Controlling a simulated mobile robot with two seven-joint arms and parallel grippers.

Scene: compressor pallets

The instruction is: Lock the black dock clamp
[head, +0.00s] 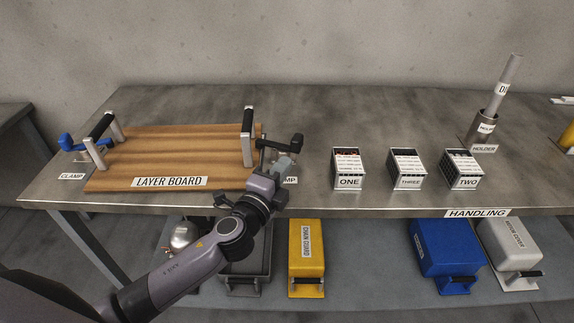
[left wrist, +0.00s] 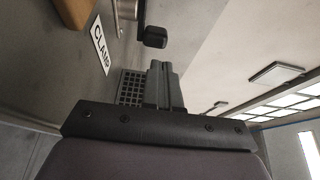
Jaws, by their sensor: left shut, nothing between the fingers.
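The black dock clamp (head: 284,141) stands at the right end of the wooden layer board (head: 180,143), with its dark lever sticking out to the right. Its black knob (left wrist: 153,37) shows in the left wrist view, beyond the fingertips, with part of a CLAMP label (left wrist: 100,45). My left gripper (head: 286,162) is just in front of and below the lever, partly covering the clamp base and its label. Its fingers (left wrist: 166,80) are shut together with nothing between them. A gap shows between fingertips and knob in the wrist view. My right gripper is out of view.
A blue clamp (head: 68,142) sits at the board's left end. Upright handles (head: 248,135) rise from the board. Boxes ONE (head: 347,170), THREE (head: 407,170) and TWO (head: 463,170) stand to the right, then a holder (head: 484,128). Bins sit on the shelf below.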

